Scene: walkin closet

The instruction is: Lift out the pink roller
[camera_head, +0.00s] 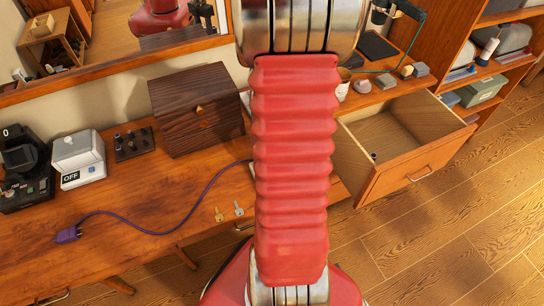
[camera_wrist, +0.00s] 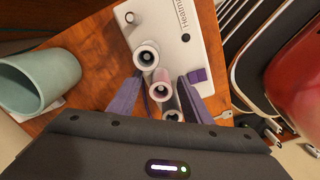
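In the head view my red arm hides the rollers and gripper.
A teal cup (camera_wrist: 38,82) stands left in the wrist view. An open drawer (camera_head: 415,160) juts out at right.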

